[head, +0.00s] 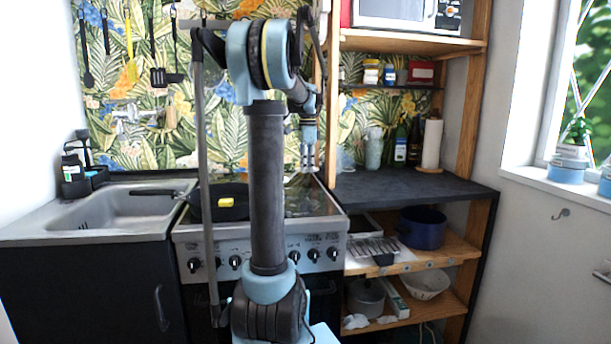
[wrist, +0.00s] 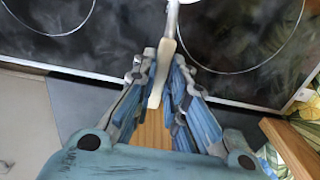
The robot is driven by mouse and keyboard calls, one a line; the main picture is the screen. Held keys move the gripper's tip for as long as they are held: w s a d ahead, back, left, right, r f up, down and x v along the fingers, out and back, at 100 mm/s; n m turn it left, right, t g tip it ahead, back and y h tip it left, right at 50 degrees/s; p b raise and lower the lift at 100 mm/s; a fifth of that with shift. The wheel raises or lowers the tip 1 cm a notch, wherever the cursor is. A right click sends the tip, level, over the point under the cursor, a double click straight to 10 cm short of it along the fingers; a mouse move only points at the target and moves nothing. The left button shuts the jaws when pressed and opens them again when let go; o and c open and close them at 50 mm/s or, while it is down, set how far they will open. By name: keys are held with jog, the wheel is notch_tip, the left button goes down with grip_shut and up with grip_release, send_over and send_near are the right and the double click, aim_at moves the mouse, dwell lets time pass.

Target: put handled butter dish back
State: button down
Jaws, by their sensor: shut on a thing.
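My gripper (head: 308,160) hangs at the end of my raised arm, in front of the jungle wallpaper in the head view. In the wrist view my gripper (wrist: 161,70) is shut on a slim cream handle (wrist: 155,92) that has a pale grey metal neck at its far end. The rest of this cream-handled thing runs out of the top of the wrist view, so I cannot tell whether it is the butter dish. A small yellow block (head: 227,202) sits in or on a black pan on the stove, partly behind my arm.
The stove top (wrist: 110,45) lies below my gripper. A sink (head: 110,207) is at left. At right, a dark counter (head: 400,187) holds bottles and a paper roll (head: 432,143) at its back; its front is clear. Lower shelves hold a blue pot (head: 422,228).

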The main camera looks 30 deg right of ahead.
jog(key=shift+f, duration=1.45)
jog(key=c, duration=1.6)
grip_release()
notch_tip(320, 180, up, 12)
